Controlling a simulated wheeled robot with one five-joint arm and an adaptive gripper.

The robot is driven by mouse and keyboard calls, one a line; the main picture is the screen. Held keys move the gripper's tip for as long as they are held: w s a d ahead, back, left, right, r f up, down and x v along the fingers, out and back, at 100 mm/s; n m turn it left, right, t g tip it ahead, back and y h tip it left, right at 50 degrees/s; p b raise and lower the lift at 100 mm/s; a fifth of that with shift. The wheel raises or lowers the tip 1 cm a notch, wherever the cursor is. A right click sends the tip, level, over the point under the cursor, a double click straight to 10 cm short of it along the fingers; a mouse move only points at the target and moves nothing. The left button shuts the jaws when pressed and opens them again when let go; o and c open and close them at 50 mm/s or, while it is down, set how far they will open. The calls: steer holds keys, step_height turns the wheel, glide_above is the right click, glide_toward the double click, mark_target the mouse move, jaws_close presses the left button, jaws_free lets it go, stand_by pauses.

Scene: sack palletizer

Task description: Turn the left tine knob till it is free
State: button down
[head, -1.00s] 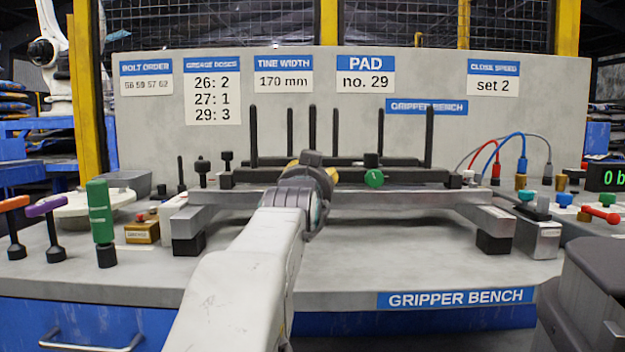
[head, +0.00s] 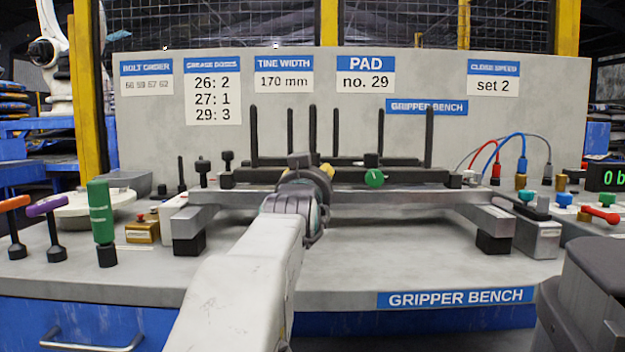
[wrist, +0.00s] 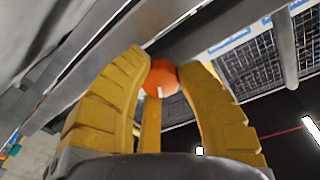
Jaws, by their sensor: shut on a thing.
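In the wrist view, the yellow ribbed fingers of my gripper (wrist: 158,65) are closed around an orange round knob (wrist: 163,78), the left tine knob. A small white mark shows on the knob's near face. In the head view my gripper (head: 306,170) is at the front bar of the tine frame (head: 430,175), and my wrist hides the orange knob. The green knob (head: 374,178), with a white mark, sits on the same bar to the right of my gripper. Upright black tines (head: 429,135) stand along the frame.
The frame rests on a metal rail stand (head: 380,198) on the grey bench. A green-handled tool (head: 101,215), a purple-handled tool (head: 47,207) and an orange-handled tool (head: 15,204) stand at left. Hoses and coloured fittings are at right. The bench front is largely clear.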

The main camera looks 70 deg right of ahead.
steer(key=shift+r+n, duration=0.15)
steer(key=shift+n, duration=0.25)
steer(key=c, duration=0.8)
jaws_free()
steer(key=shift+c, duration=0.2)
steer(key=v, duration=1.2)
